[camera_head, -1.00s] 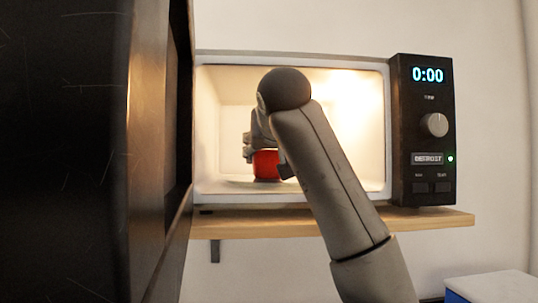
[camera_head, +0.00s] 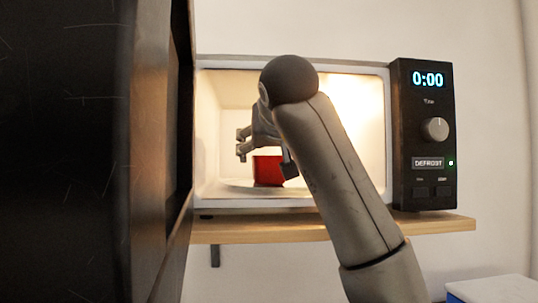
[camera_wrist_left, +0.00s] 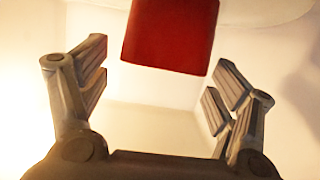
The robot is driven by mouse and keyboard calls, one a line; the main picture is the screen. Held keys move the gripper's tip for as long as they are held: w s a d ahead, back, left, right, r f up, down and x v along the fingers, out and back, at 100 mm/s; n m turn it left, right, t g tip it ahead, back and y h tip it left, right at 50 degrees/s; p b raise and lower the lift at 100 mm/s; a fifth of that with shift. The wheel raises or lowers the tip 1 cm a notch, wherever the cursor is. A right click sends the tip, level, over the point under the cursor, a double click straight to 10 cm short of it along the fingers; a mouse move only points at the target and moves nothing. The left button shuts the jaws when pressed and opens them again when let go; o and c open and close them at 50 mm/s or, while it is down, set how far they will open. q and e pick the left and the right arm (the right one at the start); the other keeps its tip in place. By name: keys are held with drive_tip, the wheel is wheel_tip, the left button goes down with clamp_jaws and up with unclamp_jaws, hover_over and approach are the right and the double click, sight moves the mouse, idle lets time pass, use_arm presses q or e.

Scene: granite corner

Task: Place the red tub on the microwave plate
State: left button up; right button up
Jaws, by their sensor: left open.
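The red tub (camera_head: 267,171) stands upright inside the lit microwave, resting on the microwave plate (camera_head: 238,187). My arm hides the right part of the plate. My left gripper (camera_head: 264,158) is open at the tub's upper part, with one finger to the left and above and the other by its right side. In the left wrist view, the tub (camera_wrist_left: 170,35) is at the top centre, apart from both open fingers of the gripper (camera_wrist_left: 158,85). My right gripper is not in view.
The microwave's dark door (camera_head: 150,150) stands open on the left. Its control panel (camera_head: 427,135) is on the right, with a 0:00 display. The microwave sits on a wooden shelf (camera_head: 270,230). A white-topped blue box (camera_head: 495,290) is at bottom right.

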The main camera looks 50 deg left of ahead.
use_arm(q)
drive_tip(key=v, duration=0.8)
drive_tip(key=shift+s+d+r, duration=0.2)
drive_tip(key=shift+s+d, duration=0.05)
